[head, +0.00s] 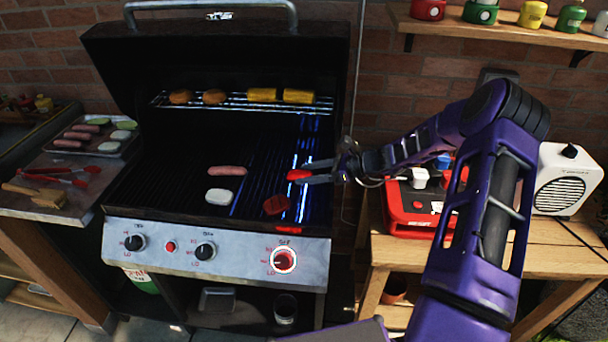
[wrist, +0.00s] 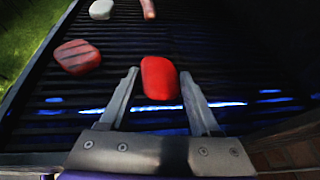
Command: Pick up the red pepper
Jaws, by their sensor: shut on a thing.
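The red pepper (head: 298,175) is a bright red, rounded piece at the tips of my gripper (head: 307,173), over the right side of the grill. In the wrist view the pepper (wrist: 160,80) sits between the two fingertips of my gripper (wrist: 159,76), which is shut on it. I cannot tell how far it is above the grate. A darker red, grill-marked piece (head: 276,204) lies on the grate nearby; it also shows at the left of the wrist view (wrist: 77,57).
A sausage (head: 227,170) and a pale slice (head: 219,196) lie on the grate to the left. Corn (head: 298,96) and round pieces (head: 213,96) sit on the upper rack. The open lid (head: 110,65) stands behind. A tray (head: 108,148) of food is far left.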

